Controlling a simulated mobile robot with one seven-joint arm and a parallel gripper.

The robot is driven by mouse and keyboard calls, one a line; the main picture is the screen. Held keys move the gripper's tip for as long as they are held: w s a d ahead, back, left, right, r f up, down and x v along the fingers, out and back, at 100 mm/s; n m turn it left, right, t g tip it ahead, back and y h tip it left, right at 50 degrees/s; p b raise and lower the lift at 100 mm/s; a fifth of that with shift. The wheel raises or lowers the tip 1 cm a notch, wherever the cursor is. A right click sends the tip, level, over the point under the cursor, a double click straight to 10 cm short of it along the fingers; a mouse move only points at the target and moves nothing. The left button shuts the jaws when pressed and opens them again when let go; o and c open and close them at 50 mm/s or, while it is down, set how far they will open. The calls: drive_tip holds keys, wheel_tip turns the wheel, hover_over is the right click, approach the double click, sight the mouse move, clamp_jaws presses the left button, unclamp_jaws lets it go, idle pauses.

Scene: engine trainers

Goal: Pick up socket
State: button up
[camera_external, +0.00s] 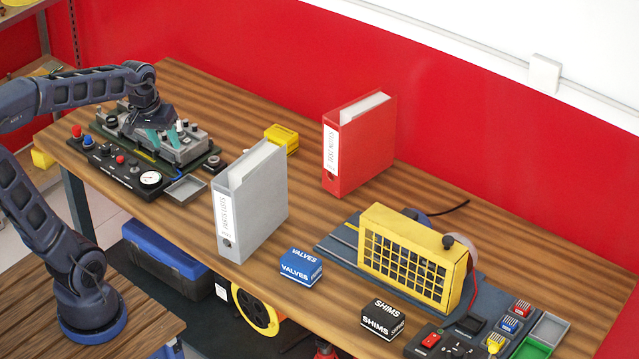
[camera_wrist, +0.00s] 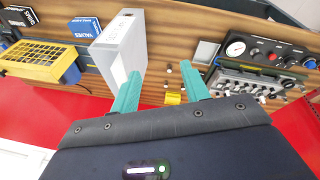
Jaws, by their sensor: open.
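Small dark round pieces, which look like sockets, lie on the wooden table. In the external view one stands (camera_external: 211,161) just right of the engine trainer (camera_external: 178,150). I cannot tell which is the task's socket. My gripper (camera_external: 161,137) has teal fingers and hangs over the trainer, left of these pieces. In the wrist view my gripper (camera_wrist: 162,75) is open with nothing between its fingertips.
A grey binder (camera_external: 250,203) stands close to the small pieces, with a yellow box (camera_external: 283,138) behind it. A shallow grey tray (camera_external: 185,189) and gauge panel (camera_external: 130,175) lie in front of the trainer. A red binder (camera_external: 362,145) stands further right.

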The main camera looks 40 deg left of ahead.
drive_tip(key=w+a+f+n+g+h, duration=0.1)
drive_tip(key=w+a+f+n, duration=0.2)
drive_tip(key=w+f+n, duration=0.7)
drive_tip(key=w+a+f+m+g+h, duration=0.15)
drive_tip(key=w+f, duration=0.35)
drive_tip(key=w, duration=1)
drive_tip(key=w+f+n, duration=0.1)
drive_tip(key=w+f, duration=0.1)
drive_tip(key=f, duration=0.3)
drive_tip(key=w+a+f+n, duration=0.1)
drive_tip(key=w+f+n, duration=0.1)
drive_tip(key=f, duration=0.2)
drive_tip(key=w+f+n+g+h, duration=0.1)
drive_tip(key=w+f, duration=0.1)
drive_tip(key=f, duration=0.3)
drive_tip(key=shift+w+a+f, duration=0.1)
drive_tip(key=shift+a+f, duration=0.05)
drive_tip(key=shift+f, duration=0.15)
drive_tip(key=x, duration=0.4)
drive_tip(key=shift+s, duration=0.4)
drive_tip(key=shift+d+f, duration=0.25)
drive_tip(key=shift+f, duration=0.3)
clamp_jaws()
